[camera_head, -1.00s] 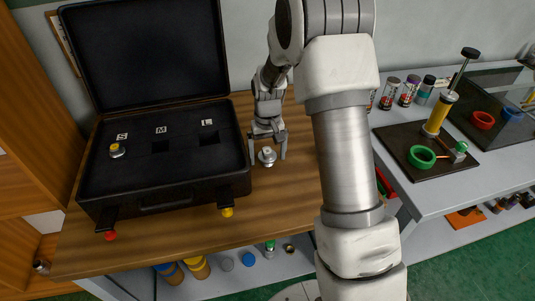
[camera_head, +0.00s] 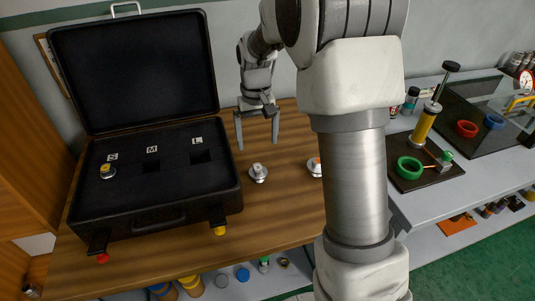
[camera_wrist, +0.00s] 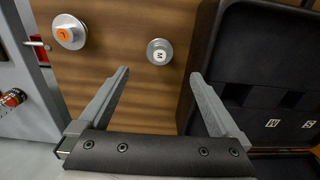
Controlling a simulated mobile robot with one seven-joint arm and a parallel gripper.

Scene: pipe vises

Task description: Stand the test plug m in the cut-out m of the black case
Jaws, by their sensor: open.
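Test plug m (camera_head: 258,172), a small silver disc-shaped piece with a white top, stands on the wooden table right of the black case (camera_head: 160,222). It also shows in the wrist view (camera_wrist: 160,51), with an M on top. My gripper (camera_head: 257,143) is open and empty, its fingertips apart from the plug. In the wrist view the plug lies ahead of and between the fingertips (camera_wrist: 160,74). The case lid stands open. Cut-out m (camera_head: 152,167), a dark empty hole below the M label, is the middle of three.
A yellow-topped plug (camera_head: 107,172) stands at cut-out S. Cut-out L (camera_head: 201,157) is empty. An orange-topped plug (camera_head: 315,167) stands to the right of plug m, partly behind my arm. A grey bench (camera_head: 440,195) with a green ring (camera_head: 409,168) is further right.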

